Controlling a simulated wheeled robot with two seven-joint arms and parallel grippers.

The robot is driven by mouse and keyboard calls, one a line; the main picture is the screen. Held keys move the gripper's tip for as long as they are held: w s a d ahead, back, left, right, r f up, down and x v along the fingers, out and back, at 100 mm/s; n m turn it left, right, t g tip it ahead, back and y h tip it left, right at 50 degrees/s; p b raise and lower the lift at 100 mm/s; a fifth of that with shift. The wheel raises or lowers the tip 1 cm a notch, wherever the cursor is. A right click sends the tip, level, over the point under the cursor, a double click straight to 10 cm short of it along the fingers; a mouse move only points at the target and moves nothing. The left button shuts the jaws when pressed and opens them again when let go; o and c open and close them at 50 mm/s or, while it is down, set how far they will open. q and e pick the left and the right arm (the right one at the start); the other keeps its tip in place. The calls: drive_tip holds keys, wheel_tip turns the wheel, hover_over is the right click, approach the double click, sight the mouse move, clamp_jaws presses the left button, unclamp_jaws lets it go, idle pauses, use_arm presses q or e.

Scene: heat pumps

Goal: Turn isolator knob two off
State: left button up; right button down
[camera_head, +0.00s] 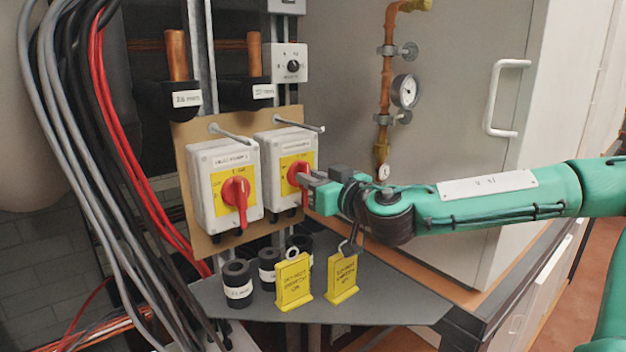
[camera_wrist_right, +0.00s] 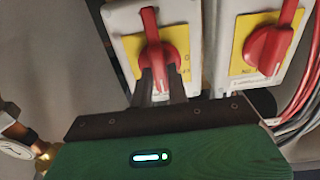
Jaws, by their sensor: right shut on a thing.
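Two white isolator boxes with yellow plates and red knobs are mounted side by side on a tan board. The left isolator's knob (camera_head: 235,193) has its handle pointing roughly down, and nothing touches it. It also shows at the right of the right wrist view (camera_wrist_right: 271,48). My right gripper (camera_head: 306,180) is shut on the right isolator's red knob (camera_head: 296,172). In the right wrist view the fingers (camera_wrist_right: 160,85) close around the end of this knob (camera_wrist_right: 152,45), whose handle stands close to upright there. The box labels are too blurred to read surely. My left gripper is not in view.
Two yellow tags (camera_head: 293,281) (camera_head: 342,277) and black cylinders (camera_head: 237,283) stand on the grey shelf (camera_head: 380,297) below. Metal rods (camera_head: 232,134) stick out above the boxes. Cables (camera_head: 110,110) hang at left; a copper pipe with a gauge (camera_head: 405,91) is behind my arm.

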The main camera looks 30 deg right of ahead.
drive_tip(key=n+b, duration=1.2)
drive_tip(key=n, duration=0.5)
drive_tip(key=shift+a+f+n, duration=0.1)
drive_tip(key=shift+f+n, duration=0.05)
drive_tip(key=shift+n, duration=0.25)
idle(0.5)
drive_tip(key=c, duration=1.4)
unclamp_jaws()
drive_tip(key=shift+w, duration=0.1)
drive_tip(key=shift+o, duration=0.2)
